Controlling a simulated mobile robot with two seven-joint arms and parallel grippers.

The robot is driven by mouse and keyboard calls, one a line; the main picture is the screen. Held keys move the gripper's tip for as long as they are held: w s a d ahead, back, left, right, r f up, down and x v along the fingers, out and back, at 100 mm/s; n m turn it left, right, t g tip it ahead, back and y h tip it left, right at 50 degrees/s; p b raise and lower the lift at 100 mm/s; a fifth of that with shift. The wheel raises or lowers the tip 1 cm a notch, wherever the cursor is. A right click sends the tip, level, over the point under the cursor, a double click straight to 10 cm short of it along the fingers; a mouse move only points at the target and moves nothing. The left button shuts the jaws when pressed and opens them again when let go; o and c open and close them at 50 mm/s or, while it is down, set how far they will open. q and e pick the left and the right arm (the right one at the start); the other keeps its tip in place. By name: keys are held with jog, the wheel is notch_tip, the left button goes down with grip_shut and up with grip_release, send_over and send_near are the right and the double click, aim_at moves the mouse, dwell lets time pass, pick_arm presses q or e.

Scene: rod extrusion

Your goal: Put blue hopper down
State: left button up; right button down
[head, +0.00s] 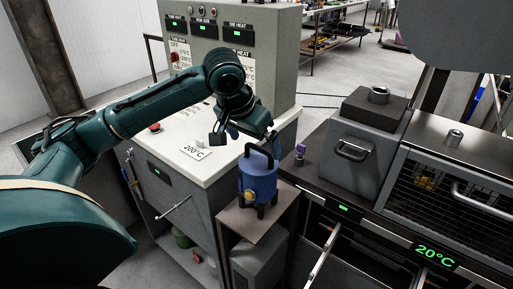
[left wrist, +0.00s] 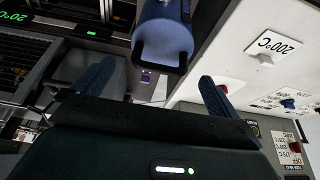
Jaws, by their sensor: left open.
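The blue hopper (head: 260,185) stands upright on a small brown-topped stand (head: 232,221) in the head view. It has a black handle on top, dark legs and a yellow part at the front. My left gripper (head: 250,134) is just above the handle, with nothing held. In the left wrist view its blue fingers (left wrist: 157,88) are spread wide. The hopper (left wrist: 165,25) and its black handle (left wrist: 161,66) lie beyond the fingertips there, apart from them. My right gripper is not in view.
A white-topped cabinet with a 200°C sign (head: 194,152) stands behind and left of the stand. A grey control box (head: 240,65) rises at the back. To the right are a grey handled box (head: 357,160), a mesh-fronted machine (head: 440,170) and a small purple item (head: 300,152).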

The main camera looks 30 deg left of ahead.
pick_arm(q)
jog(key=v, duration=0.7)
jog(key=shift+r+p, duration=0.3)
jog(key=shift+r, duration=0.05)
jog(key=shift+s, duration=0.1)
